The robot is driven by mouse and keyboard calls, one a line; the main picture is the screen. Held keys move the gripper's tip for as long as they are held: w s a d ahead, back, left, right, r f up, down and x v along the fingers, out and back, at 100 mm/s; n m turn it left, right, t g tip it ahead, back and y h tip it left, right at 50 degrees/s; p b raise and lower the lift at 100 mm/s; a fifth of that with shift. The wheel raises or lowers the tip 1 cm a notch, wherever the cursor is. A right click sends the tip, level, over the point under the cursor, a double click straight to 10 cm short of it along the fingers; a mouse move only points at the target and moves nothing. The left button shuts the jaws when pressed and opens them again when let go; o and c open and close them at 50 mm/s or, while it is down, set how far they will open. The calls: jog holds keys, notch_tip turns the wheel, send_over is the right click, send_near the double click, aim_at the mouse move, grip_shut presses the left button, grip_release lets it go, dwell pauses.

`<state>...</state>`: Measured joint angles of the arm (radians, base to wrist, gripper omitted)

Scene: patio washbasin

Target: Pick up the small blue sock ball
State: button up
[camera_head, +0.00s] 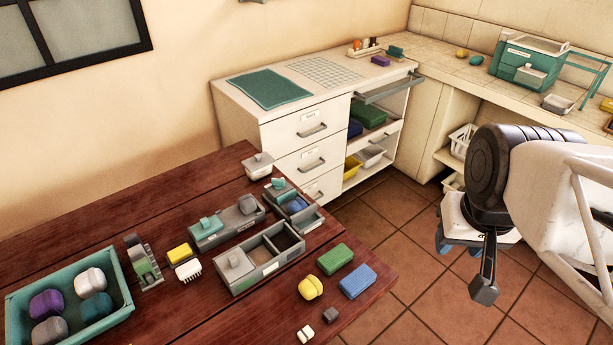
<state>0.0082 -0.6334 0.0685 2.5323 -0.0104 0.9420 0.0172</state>
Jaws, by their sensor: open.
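Several rounded sock-like balls are on the wooden table. A small blue ball (297,204) sits in a grey compartment box near the table's far corner. A larger teal-blue ball (96,306) lies in the teal tray (128,304) at lower left, with white, purple and grey ones. I cannot tell for certain which is the sock ball named. My gripper (484,288), partly seen, hangs at the right, off the table over the floor. It is open and well apart from all the balls.
A divided grey box (262,270), yellow ball (310,288), green sponge (335,259) and blue sponge (358,281) crowd the table's right part. A white drawer cabinet (290,128) stands behind. Tiled floor (400,255) separates my gripper from the table.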

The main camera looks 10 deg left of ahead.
jog(key=shift+o, duration=0.4)
jog(key=o, duration=0.8)
